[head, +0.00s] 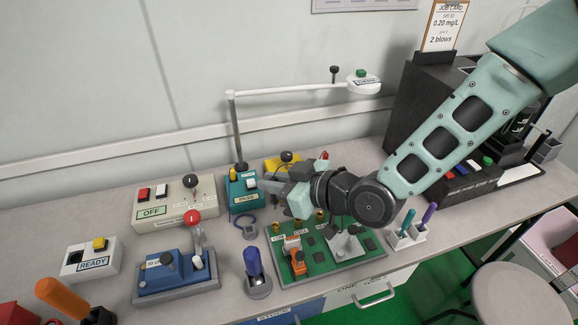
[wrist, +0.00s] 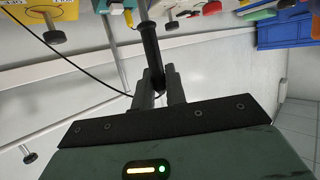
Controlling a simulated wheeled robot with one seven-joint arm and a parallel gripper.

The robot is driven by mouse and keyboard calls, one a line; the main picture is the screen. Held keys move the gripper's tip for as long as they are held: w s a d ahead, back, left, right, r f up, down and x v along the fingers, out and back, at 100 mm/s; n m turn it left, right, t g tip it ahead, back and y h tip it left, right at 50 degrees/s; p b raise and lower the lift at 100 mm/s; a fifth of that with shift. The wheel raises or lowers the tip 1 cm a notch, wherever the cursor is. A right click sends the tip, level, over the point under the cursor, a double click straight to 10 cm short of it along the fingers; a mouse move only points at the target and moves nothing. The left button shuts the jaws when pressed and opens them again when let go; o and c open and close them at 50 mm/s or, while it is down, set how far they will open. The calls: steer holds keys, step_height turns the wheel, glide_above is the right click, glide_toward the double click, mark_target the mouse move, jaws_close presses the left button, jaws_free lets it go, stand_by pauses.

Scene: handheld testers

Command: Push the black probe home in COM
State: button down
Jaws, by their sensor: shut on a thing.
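In the wrist view, my gripper (wrist: 160,84) is shut on the black probe (wrist: 151,45), a dark rod that runs up past the fingertips to the top of the picture. A thin black cable (wrist: 85,73) curves across on the left. In the head view, my gripper (head: 266,187) reaches left, just in front of a yellow tester (head: 274,163), which the arm partly hides. A small red piece (head: 324,155) shows at the tester's right. I cannot make out the COM socket or whether the probe tip touches it.
A teal tester (head: 236,202) marked PASS stands close at the gripper's left, with a post and white arm (head: 295,91) above. A green circuit board (head: 330,262) lies in front. A grey OFF box (head: 150,213) and a blue device (head: 180,279) stand further left.

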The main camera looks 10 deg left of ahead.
mark_target(275, 209)
steer(key=shift+f+b, duration=0.15)
steer(key=shift+b, duration=0.15)
steer(key=shift+f+b, duration=1.95)
steer(key=shift+f, duration=0.25)
steer(key=shift+f+b, duration=1.3)
steer(key=shift+b, duration=0.2)
steer(key=c, duration=1.4)
jaws_free()
steer(key=shift+o, duration=0.2)
steer(key=shift+d+r, duration=0.1)
